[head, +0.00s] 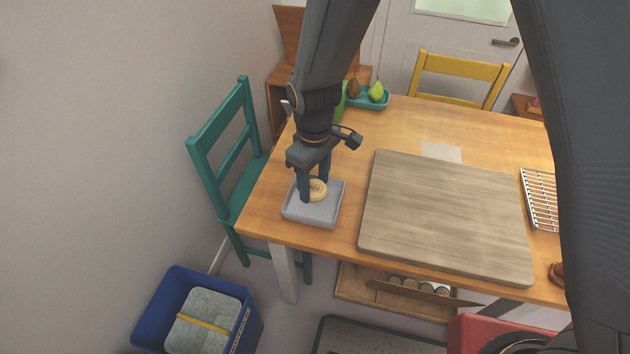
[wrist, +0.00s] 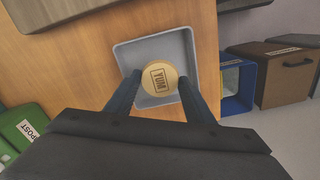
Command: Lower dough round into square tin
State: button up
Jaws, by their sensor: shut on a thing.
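The dough round (head: 317,189) is a pale tan disc with dark lettering on top. It also shows in the wrist view (wrist: 159,78), between my two fingers. My gripper (head: 315,187) points down and is shut on the dough round. The square tin (head: 313,214) is grey and shallow, at the left front corner of the table. In the wrist view the tin (wrist: 126,56) lies behind the dough round, with its rim around it. The dough round is over or inside the tin; I cannot tell whether it touches the tin's floor.
A large wooden board (head: 445,215) lies right of the tin. A wire rack (head: 540,200) is at the far right. A teal tray with pears (head: 376,98) stands at the back. A teal chair (head: 228,165) and a blue bin (head: 180,310) are on the left.

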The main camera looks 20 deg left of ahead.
aim_at(314, 188)
jog(key=shift+f+b, duration=1.15)
jog(key=shift+f, duration=1.2)
dwell(1.2)
jog(key=o, duration=1.1)
jog(key=shift+r+b, duration=0.65)
jog(key=shift+r, duration=3.3)
jog(key=shift+d, duration=0.1)
